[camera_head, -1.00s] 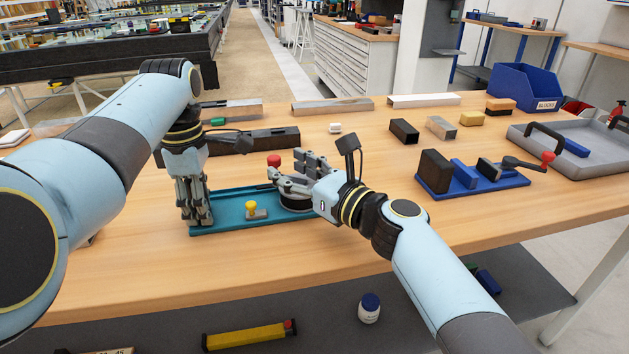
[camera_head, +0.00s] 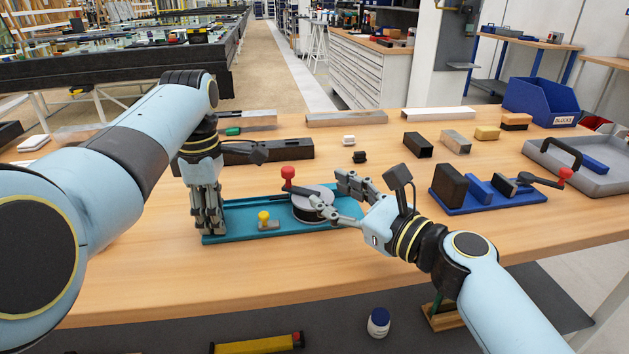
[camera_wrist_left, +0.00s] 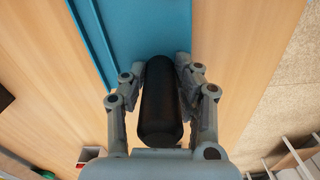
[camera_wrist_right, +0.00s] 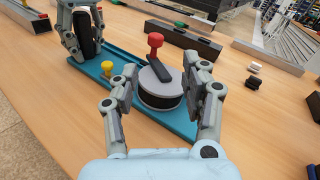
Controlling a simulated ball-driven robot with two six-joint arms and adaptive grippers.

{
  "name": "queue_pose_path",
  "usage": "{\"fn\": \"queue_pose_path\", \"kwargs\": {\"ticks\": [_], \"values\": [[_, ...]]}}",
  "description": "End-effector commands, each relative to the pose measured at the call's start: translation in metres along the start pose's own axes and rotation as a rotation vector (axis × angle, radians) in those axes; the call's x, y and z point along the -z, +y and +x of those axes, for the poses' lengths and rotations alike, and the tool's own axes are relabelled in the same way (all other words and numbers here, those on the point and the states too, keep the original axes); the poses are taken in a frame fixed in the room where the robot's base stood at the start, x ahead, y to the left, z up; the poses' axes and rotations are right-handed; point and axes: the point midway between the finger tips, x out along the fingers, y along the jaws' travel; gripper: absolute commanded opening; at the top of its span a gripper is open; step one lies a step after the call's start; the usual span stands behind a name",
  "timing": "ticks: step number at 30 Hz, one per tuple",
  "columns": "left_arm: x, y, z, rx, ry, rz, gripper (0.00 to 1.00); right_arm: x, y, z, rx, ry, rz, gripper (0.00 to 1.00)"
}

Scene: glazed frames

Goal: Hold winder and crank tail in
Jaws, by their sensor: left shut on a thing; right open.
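The winder has a long teal base (camera_head: 240,230) on the wooden table, with a grey-topped dark drum (camera_head: 312,205) towards its right part. A crank arm with a red knob (camera_head: 288,172) stands over the drum; the knob also shows in the right wrist view (camera_wrist_right: 155,40). A yellow knob (camera_head: 263,215) sits at the front. My left gripper (camera_head: 208,225) is shut on an upright black grip (camera_wrist_left: 160,105) at the base's left end. My right gripper (camera_head: 335,192) is open and empty, close to the drum's right side. I cannot make out a tail.
A blue fixture with a red-knobbed lever (camera_head: 490,195) stands to the right, with a grey tray (camera_head: 545,150) beyond. A dark channel bar (camera_head: 270,152) lies behind the winder. Small white (camera_head: 348,140) and black (camera_head: 359,157) pieces lie behind it. The front table strip is clear.

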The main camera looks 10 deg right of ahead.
Motion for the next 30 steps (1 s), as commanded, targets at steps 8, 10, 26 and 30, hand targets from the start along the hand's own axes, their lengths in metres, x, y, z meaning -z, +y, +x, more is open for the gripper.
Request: {"fn": "queue_pose_path", "kwargs": {"ticks": [8,10,26,30], "values": [[0.0,-0.001,0.001,0.002,-0.001,0.001,0.0,-0.025,-0.038,0.079,-0.064,0.084,-1.012,0.47],[0.0,-0.001,0.001,0.002,-0.001,0.001,0.0,-0.03,-0.041,0.1,-0.142,0.083,-1.277,0.47],[0.0,-0.001,0.001,0.002,-0.001,0.001,0.0,-0.062,-0.038,0.14,-1.184,-0.864,-2.683,0.47],[0.0,-0.001,0.001,0.001,-0.001,0.0,0.0,-0.084,-0.05,0.122,1.192,1.148,2.405,0.47]]}}
